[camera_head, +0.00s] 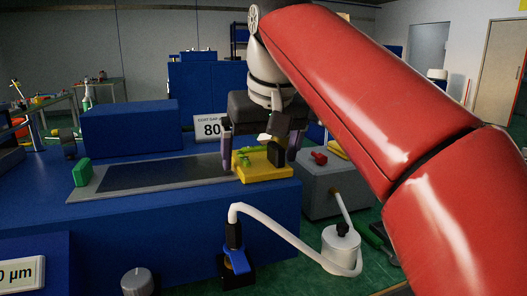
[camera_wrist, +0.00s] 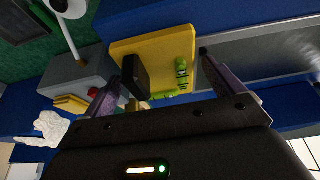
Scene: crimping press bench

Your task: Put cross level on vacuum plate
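The cross level is a yellow block (camera_head: 262,172) with green vials and an upright black block on top. It sits at the right end of the dark, metal-rimmed vacuum plate (camera_head: 150,174); whether it rests fully on the plate is unclear. In the wrist view the yellow block (camera_wrist: 150,45) lies just beyond my fingers, beside the grey plate (camera_wrist: 265,48). My gripper (camera_head: 262,158) points down over the level with its fingers apart. In the wrist view my gripper (camera_wrist: 165,58) has the black block near its left finger and the vials near its right finger, with space between.
A green block (camera_head: 82,172) stands at the plate's left end. A large blue box (camera_head: 130,128) and an "80" sign (camera_head: 210,127) stand behind. A grey box with a red knob (camera_head: 319,158) is at right. A white hose (camera_head: 280,232) loops in front. The plate's middle is bare.

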